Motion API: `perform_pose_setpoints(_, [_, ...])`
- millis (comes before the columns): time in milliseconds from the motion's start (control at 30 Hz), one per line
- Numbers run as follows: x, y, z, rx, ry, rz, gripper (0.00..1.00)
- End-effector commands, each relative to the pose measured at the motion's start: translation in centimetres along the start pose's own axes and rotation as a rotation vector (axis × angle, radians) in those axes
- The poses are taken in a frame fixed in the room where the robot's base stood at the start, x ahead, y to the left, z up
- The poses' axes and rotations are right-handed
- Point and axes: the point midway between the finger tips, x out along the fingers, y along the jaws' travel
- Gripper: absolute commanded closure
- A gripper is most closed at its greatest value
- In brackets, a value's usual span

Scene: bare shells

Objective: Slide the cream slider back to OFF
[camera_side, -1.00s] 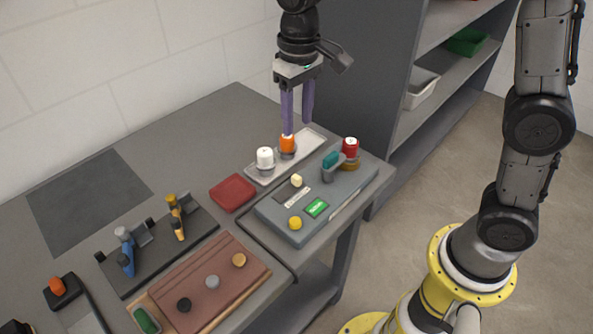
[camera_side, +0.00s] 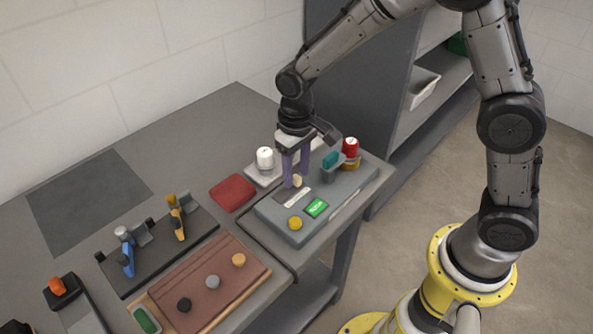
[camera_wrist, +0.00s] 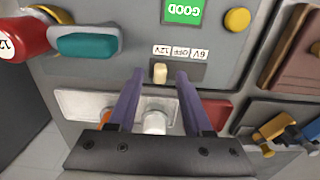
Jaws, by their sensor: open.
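The cream slider (camera_wrist: 160,73) stands in a dark slot (camera_wrist: 188,71) on the grey control panel (camera_side: 265,213). In the wrist view it is at the slot's left end, in line with the 12V label; the OFF label (camera_wrist: 181,51) is to its right, followed by 6V. My gripper (camera_side: 296,181) is open and low over the panel, pointing down. Its two purple fingers are on either side of the slider, with visible gaps in the wrist view. In the side view the slider (camera_side: 298,180) shows between the fingertips.
A teal lever (camera_side: 331,160) and red knob (camera_side: 350,147) stand on the panel beyond the slider. A green GOOD display (camera_side: 316,208) and yellow button (camera_side: 295,223) are nearby. Behind is a pale tray (camera_side: 254,175) with a white-capped item (camera_side: 265,157). A red block (camera_side: 232,193) lies left.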

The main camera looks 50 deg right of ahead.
Motion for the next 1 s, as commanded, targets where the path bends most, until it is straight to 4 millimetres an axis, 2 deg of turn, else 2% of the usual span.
perform_pose_setpoints(333, [0.43,0.00,0.01,0.000,0.000,0.000,0.50])
perform_pose_setpoints(367, [0.43,0.00,0.01,0.000,0.000,0.000,0.54])
perform_pose_setpoints(600, [0.39,0.00,-0.01,0.000,0.001,0.000,0.97])
perform_pose_setpoints(633, [0.39,0.00,-0.01,0.000,0.001,0.000,1.00])
perform_pose_setpoints(1000, [0.36,-0.01,-0.02,0.000,0.001,0.000,1.00])
